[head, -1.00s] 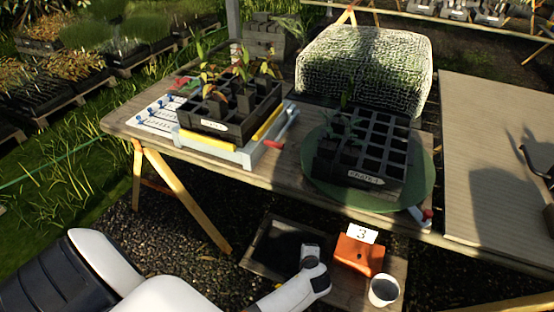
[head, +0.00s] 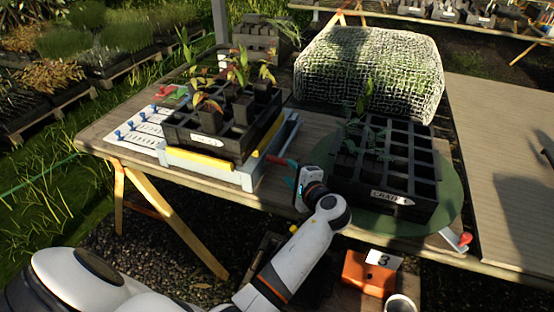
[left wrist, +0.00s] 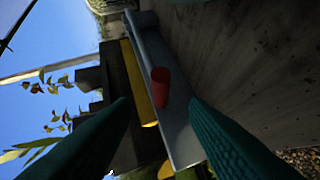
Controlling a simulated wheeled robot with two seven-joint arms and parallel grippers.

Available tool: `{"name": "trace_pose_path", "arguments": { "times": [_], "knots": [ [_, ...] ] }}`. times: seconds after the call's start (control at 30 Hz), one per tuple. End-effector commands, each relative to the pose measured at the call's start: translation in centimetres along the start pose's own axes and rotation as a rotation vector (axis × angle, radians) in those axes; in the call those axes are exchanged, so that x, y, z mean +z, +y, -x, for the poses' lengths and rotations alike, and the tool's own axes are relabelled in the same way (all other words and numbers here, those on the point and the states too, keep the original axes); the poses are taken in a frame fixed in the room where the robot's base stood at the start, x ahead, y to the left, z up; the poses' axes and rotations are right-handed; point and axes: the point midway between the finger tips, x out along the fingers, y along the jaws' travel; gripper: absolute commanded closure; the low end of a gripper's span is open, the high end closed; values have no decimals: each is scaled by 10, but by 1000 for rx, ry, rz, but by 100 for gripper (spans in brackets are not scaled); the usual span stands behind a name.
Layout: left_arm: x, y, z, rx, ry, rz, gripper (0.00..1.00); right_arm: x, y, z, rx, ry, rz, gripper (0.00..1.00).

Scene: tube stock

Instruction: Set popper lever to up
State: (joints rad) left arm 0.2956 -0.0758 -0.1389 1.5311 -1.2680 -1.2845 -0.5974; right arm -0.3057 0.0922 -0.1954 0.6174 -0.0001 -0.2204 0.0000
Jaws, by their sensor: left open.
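The popper is the pale grey frame (head: 235,176) under the left black tray (head: 222,145), which holds several seedlings. Its lever has a red handle (head: 277,160) on the frame's right side; I cannot tell its exact angle. In the left wrist view the red handle (left wrist: 160,87) stands out from the grey rail (left wrist: 172,120). My left gripper (head: 287,174) is open at the table's front edge, close to the handle. Its green fingers (left wrist: 158,100) lie either side of the handle in the wrist picture, with no contact visible. My right gripper is not in view.
A second red-ended lever (head: 464,240) is at that plate's front. A mesh-covered block (head: 370,75) stands behind. An orange box (head: 368,272) is below.

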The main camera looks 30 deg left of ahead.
Motion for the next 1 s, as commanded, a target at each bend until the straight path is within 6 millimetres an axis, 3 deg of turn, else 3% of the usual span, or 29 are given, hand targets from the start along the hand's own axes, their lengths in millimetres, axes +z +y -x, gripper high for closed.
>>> {"name": "trace_pose_path", "arguments": {
  "times": [0.2, 0.4, 0.83, 0.87, 1.0],
  "knots": [
    [0, 0, -47, 2, 2, -2, 59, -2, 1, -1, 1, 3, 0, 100],
    [0, 0, -76, 1, 0, -1, 59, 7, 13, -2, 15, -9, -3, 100],
    [0, 0, -87, 0, -2, 1, 59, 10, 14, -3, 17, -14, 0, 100],
    [0, -1, -87, 0, -2, 1, 60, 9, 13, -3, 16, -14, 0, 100],
    [0, -1, -87, 0, -2, 0, 83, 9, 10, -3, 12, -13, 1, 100]
  ]
}}
